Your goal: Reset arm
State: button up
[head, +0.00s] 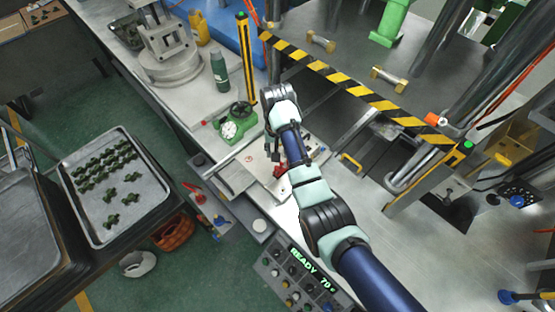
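My arm (302,172) reaches up from the lower right corner over the white work surface, with its pale green joints and dark blue links showing. Its wrist end (281,103) is near the striped barrier, right of a green valve-like fitting with a white face (236,123). My gripper cannot be made out clearly; the arm hides much of what lies under it. Small dark and red parts show beside the forearm, and I cannot tell whether they belong to the gripper. Nothing held can be seen.
A tray (158,205) of dark green pieces stands at left. A yellow-black barrier (345,85) crosses at upper right, with yellow posts. A control panel reading READY 70 (305,265) is at bottom centre. A green bottle (220,72) stands on the bench. Green floor lies between.

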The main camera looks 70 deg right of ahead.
notch_tip(320, 180, up, 3)
jog(key=shift+f, duration=0.1)
dwell(0.6)
